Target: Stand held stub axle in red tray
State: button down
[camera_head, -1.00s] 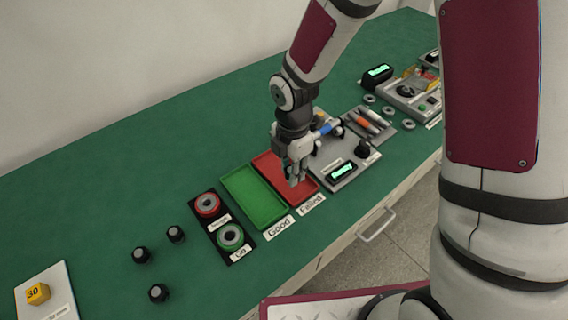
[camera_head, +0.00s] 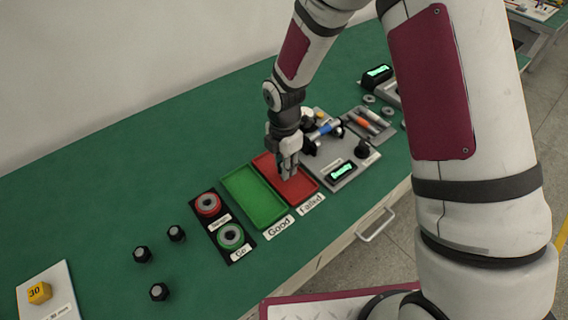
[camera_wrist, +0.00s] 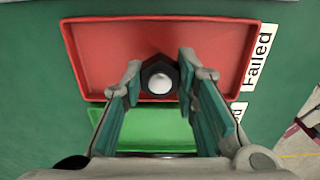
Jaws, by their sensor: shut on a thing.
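The red tray (camera_head: 305,188) lies on the green table beside the label "Failed". My gripper (camera_head: 288,172) is over the red tray, pointing down. In the wrist view my gripper (camera_wrist: 160,80) is shut on the stub axle (camera_wrist: 158,78), a dark hexagonal piece with a pale round tip facing the camera. The axle looks upright between the fingers and appears inside the tray's outline, near its lower edge in that view. In the head view the fingers hide the axle. I cannot tell whether its bottom touches the tray floor (camera_wrist: 105,50).
The empty green tray (camera_head: 255,197) adjoins on the left. A black gauge plate (camera_head: 223,222) with red and green rings is further left, then several dark stub axles (camera_head: 159,291). A grey device (camera_head: 345,172) with a lit display stands close on the right.

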jog(key=c, duration=1.3)
grip_release()
jog(key=shift+f, duration=0.1)
jog(key=s+d+r+m+t, duration=0.1)
jog(key=s+d+r+m, duration=0.15)
jog(key=r, duration=0.75)
jog(key=s+d+r+m, duration=0.1)
jog(key=d+r+m, duration=0.2)
jog(key=r, duration=0.7)
jog(key=shift+s+d+r+m+t, duration=0.6)
jog(key=shift+s+d+r+m, duration=1.25)
jog(key=shift+s+m, duration=1.4)
jog(key=shift+s+d+r+m+t, duration=0.6)
jog(key=shift+s+d+r+m, duration=1.2)
jog(key=shift+s+m, duration=1.5)
jog(key=shift+s+d+r+m+t, duration=0.6)
jog(key=shift+s+d+r+m, duration=0.7)
jog(key=shift+s+r+m, duration=1.5)
